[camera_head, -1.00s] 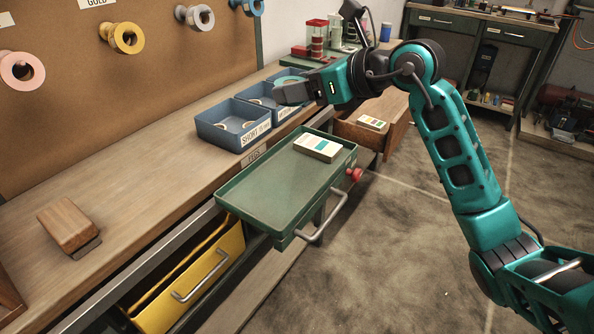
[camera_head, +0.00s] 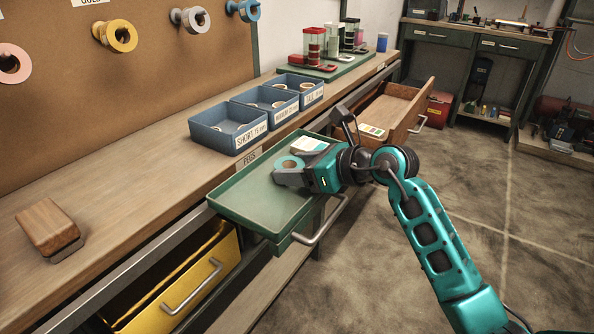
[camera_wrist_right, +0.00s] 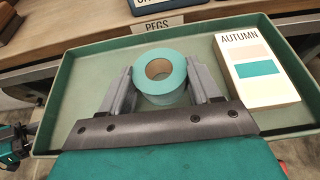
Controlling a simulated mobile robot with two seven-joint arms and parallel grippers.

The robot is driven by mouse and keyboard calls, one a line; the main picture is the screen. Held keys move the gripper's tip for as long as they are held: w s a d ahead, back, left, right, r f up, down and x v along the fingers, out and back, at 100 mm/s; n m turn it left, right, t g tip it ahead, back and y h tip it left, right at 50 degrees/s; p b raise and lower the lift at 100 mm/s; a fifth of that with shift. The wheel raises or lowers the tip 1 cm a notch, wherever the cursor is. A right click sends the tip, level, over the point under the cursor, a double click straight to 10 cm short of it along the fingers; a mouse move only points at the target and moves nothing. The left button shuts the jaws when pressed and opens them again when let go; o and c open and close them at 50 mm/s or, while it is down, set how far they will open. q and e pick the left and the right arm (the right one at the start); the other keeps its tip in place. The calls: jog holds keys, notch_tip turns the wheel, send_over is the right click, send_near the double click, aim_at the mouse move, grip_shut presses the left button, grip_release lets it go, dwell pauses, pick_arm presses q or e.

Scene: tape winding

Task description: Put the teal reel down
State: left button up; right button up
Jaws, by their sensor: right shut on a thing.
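The teal reel (camera_wrist_right: 160,72) is upright between the two fingers of my right gripper (camera_wrist_right: 162,88) in the right wrist view, its cardboard core facing up. The gripper is shut on it. In the head view my right gripper (camera_head: 283,174) holds the reel (camera_head: 289,163) over the green tray (camera_head: 228,210). I cannot tell whether the reel touches the tray floor. A card marked AUTUMN (camera_wrist_right: 255,68) with a teal swatch lies in the tray, right of the reel in the wrist view.
Blue bins (camera_head: 213,135) stand on the bench behind the tray. A wooden drawer (camera_head: 407,105) is open beyond it with another card inside. A yellow drawer (camera_head: 180,290) is open below. The tray's left part is clear.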

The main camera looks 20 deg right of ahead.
pick_arm(q)
jog(key=shift+r, duration=0.2)
pick_arm(e)
jog(key=o, duration=1.1)
pick_arm(q)
jog(key=shift+w, duration=0.1)
pick_arm(e)
jog(key=shift+o, duration=0.2)
jog(key=shift+s+d+r, duration=0.15)
jog(key=shift+r, duration=0.05)
jog(key=p+v, duration=0.2)
jog(key=v, duration=0.8)
jog(key=shift+s+d, duration=0.2)
jog(key=shift+s, duration=0.05)
pick_arm(q)
jog(key=shift+s+a+r, duration=0.2)
jog(key=shift+a+r, duration=0.05)
jog(key=shift+a, duration=0.05)
pick_arm(e)
jog(key=shift+s+d+r, duration=0.25)
jog(key=shift+s, duration=0.1)
